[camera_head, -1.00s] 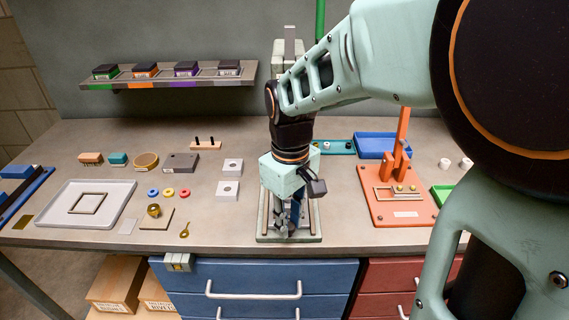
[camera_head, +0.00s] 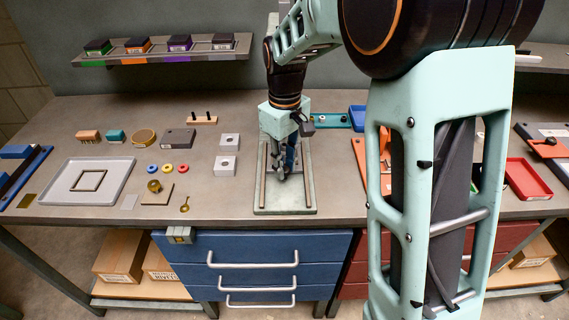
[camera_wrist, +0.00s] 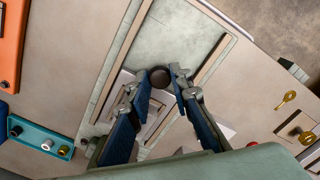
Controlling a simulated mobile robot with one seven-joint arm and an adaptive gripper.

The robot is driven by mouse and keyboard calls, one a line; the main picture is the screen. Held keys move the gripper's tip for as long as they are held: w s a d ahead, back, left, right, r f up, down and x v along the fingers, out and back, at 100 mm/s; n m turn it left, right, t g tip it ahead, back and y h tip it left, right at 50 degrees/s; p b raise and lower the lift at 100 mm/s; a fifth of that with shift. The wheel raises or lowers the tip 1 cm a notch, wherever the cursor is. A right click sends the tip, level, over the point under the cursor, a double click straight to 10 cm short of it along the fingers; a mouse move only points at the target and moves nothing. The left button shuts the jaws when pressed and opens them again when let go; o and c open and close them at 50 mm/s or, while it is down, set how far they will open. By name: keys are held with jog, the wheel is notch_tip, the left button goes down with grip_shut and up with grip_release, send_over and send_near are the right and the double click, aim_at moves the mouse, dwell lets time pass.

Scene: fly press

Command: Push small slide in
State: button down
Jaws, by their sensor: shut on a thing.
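The press base (camera_head: 299,200) is a pale grey-green plate with two long brown rails; it stands near the table's front edge. My gripper (camera_head: 283,172) reaches down between the rails from above. In the wrist view, my gripper (camera_wrist: 160,82) is shut around a dark round knob (camera_wrist: 160,76), one blue-grey finger on each side. A light grey slide piece shows beside and under the fingers, between the rails of the base (camera_wrist: 188,32). My fingers and wrist hide much of the slide. The bare front part of the base lies in front of my gripper.
An orange press-like fixture (camera_head: 359,152) stands to the right, partly behind my arm. Two light blocks with holes (camera_head: 225,166) lie to the left. A grey tray (camera_head: 58,193) and small parts lie farther left. A teal strip (camera_head: 333,119) lies at the back right.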

jog(key=shift+w+r, duration=0.1)
jog(key=shift+w, duration=0.2)
jog(key=c, duration=1.7)
grip_release()
jog(key=shift+c, duration=0.2)
jog(key=shift+s, duration=0.1)
